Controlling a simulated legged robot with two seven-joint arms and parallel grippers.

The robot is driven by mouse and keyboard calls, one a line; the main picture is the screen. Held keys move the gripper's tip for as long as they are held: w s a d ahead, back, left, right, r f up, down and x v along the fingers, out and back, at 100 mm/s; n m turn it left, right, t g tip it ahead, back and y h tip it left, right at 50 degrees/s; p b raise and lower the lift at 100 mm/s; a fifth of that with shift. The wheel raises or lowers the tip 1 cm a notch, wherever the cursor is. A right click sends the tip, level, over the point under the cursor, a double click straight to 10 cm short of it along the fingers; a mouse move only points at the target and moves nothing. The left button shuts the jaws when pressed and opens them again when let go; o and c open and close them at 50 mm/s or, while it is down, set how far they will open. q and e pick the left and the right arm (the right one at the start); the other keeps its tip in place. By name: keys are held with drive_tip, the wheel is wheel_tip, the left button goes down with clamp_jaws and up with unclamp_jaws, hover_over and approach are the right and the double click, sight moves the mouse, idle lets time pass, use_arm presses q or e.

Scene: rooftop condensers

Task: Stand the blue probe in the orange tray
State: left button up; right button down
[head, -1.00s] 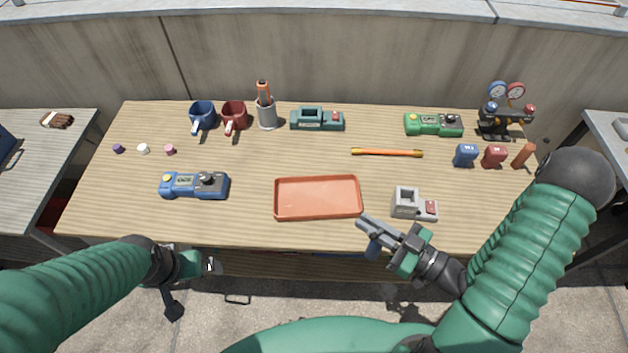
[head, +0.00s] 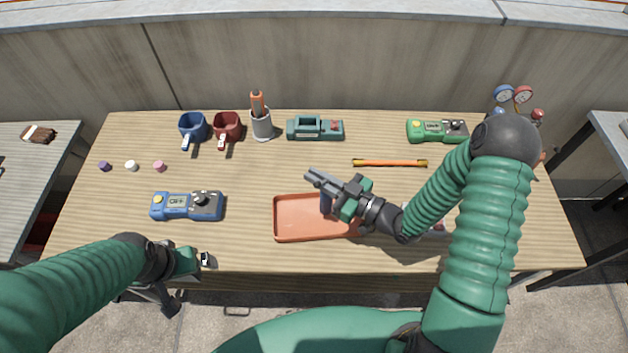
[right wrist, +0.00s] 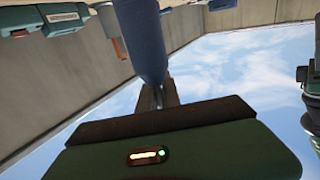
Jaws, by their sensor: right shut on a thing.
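The blue probe (head: 326,203) is held upright in my right gripper (head: 322,181), which is shut on it. Its lower part shows over the orange tray (head: 290,237); I cannot tell whether it touches the tray floor. In the right wrist view the probe (right wrist: 142,40) is a thick blue cylinder rising from the jaws. The tray lies flat near the front middle of the table, and my right gripper and forearm cover its right part. My left gripper (head: 207,260) is at the table's front edge on the left, away from the tray; its jaws are too small to read.
A blue meter (head: 187,206) lies left of the tray. Mugs (head: 227,127), a grey holder (head: 262,125), a teal device (head: 315,129) and a green meter (head: 437,131) line the back. An orange rod (head: 390,163) lies behind my right arm. Table around the tray's left is clear.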

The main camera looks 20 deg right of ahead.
drive_tip(key=f, duration=0.3)
drive_tip(key=shift+w+a+f, duration=0.25)
drive_tip(key=shift+w+a, duration=0.15)
drive_tip(key=c, duration=2)
unclamp_jaws()
drive_tip(key=shift+d+f, duration=0.1)
drive_tip(key=o, duration=0.4)
drive_tip(key=shift+s, duration=0.1)
use_arm(q)
drive_tip(key=shift+s+a+f, duration=0.1)
drive_tip(key=shift+s+a, duration=0.1)
drive_tip(key=shift+a, duration=0.05)
use_arm(e)
drive_tip(key=shift+o, duration=0.2)
drive_tip(key=shift+a, duration=0.2)
